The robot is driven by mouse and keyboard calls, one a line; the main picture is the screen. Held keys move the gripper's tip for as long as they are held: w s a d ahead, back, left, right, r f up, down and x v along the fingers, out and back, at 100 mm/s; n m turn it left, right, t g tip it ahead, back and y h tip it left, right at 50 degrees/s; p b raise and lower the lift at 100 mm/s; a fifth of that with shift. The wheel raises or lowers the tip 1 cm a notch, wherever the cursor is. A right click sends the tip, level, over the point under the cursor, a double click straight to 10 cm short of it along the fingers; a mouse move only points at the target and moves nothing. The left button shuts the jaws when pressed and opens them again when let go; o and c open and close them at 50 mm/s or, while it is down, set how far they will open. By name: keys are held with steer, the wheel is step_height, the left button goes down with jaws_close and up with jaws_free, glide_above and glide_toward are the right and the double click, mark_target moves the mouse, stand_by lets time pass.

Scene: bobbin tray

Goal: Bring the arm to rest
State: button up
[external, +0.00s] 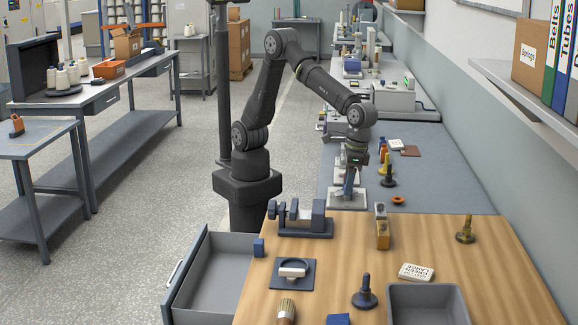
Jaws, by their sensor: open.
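My dark arm rises from its base beside the bench and bends over at the elbow. My gripper (349,186) hangs down over the grey-blue bench surface (440,185), just behind the wooden top. It is open, and I see nothing held in it. The fingertips are small here, close above or in front of a pale metal plate (347,202). Whether they touch it I cannot tell.
Near the gripper stand a dark peg with a yellow top (387,172) and an orange ring (398,200). The wooden top (470,265) bears a grey vise-like fixture (300,219), a wood-and-brass block (382,232) and a grey bin (428,291). A drawer (190,275) stands open at left.

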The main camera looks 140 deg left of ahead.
steer(key=s+a, duration=0.3)
steer(key=a, duration=1.1)
steer(key=shift+a+f, duration=0.25)
steer(key=shift+a, duration=0.1)
steer(key=o, duration=0.9)
steer(key=shift+o, duration=1)
steer(key=shift+w+d, duration=0.15)
steer(key=shift+d, duration=0.1)
steer(key=w+d+r+m+t, duration=0.1)
steer(key=d+r+m, duration=0.25)
steer(key=d, duration=0.55)
steer(key=w+d+r+m+t, duration=0.1)
steer(key=d+r+m, duration=0.1)
steer(key=d+m, duration=0.5)
steer(key=s+d+r+m+t+h, duration=0.1)
steer(key=s+d+r+m, duration=0.15)
steer(key=d, duration=0.55)
steer(key=s+d+r+m+t, duration=0.1)
steer(key=s+d+r+m, duration=0.15)
steer(key=d, duration=0.55)
steer(key=s+d+r+m+h, duration=0.1)
steer(key=s+d+r+m, duration=0.15)
steer(key=d, duration=0.45)
steer(key=x, duration=1)
steer(key=shift+d, duration=0.3)
